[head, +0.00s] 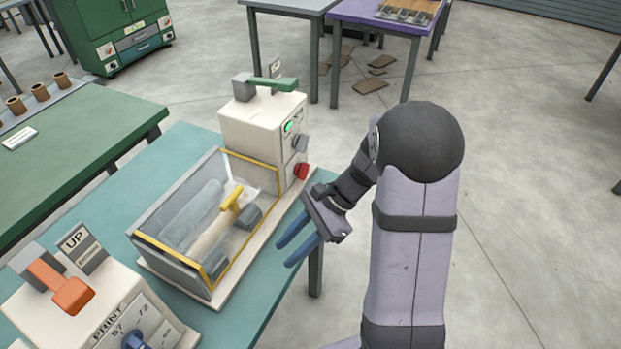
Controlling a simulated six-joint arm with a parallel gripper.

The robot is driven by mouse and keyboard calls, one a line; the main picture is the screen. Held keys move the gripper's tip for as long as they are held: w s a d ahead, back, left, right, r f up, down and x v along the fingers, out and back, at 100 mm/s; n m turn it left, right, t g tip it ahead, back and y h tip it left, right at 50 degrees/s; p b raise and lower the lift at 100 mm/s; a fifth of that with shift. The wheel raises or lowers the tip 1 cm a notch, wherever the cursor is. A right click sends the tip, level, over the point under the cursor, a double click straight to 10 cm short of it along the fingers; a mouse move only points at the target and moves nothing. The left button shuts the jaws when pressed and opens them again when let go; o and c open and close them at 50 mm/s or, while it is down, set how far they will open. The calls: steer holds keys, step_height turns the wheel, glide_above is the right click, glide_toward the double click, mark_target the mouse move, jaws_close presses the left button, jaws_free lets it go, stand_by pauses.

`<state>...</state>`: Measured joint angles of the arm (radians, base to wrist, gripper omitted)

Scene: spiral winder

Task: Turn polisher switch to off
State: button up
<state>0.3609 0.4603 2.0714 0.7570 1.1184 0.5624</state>
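The machine that looks like the polisher is a cream box (255,125) joined to a clear, yellow-edged case (205,215) on the teal table. On top of the box is a green lever (272,83) beside a small label plate too small to read. Its right face has a lit green indicator (289,127), a grey knob (300,143) and a red button (302,171). I cannot tell which control is the switch. My gripper (282,256) is open and empty, with two blue fingers apart, to the right of the case and below the red button. It touches no control.
A second cream machine (75,310) with an orange lever, a plate reading "UP" and a "PRINT" dial stands at the front left. A green table (65,150) with several brown cups is at left. A purple table (385,18) stands behind. The floor at right is clear.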

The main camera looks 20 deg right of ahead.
mark_target(307, 173)
steer(key=w+d+m+t+y, duration=0.1)
steer(key=w+m, duration=0.2)
steer(key=w+d+f+m+t+y+b, duration=0.1)
steer(key=w+d+m+t, duration=0.1)
steer(key=w+m, duration=0.1)
steer(key=w+d+f+m+t+y, duration=0.1)
steer(key=w+d+m+t+y, duration=0.1)
steer(key=w, duration=0.3)
steer(key=shift+d+m+b, duration=0.2)
steer(key=shift+m+b, duration=0.15)
steer(key=shift+m, duration=0.35)
steer(key=w+d+m+t, duration=0.2)
steer(key=d+m, duration=0.1)
steer(key=w+d+m+t+b, duration=0.1)
steer(key=w+d+m+t, duration=0.1)
steer(key=d+t, duration=0.1)
steer(key=w+d+m+t, duration=0.2)
steer(key=d+m+t, duration=0.1)
steer(key=d, duration=0.2)
steer(key=shift+w+d+f+m, duration=0.25)
steer(key=shift+w+f+m, duration=0.05)
steer(key=shift+w+f, duration=0.1)
steer(key=shift+d, duration=0.4)
steer(key=shift+p+x, duration=0.8)
steer(key=shift+x, duration=2.95)
steer(key=shift+r, duration=0.15)
jaws_close()
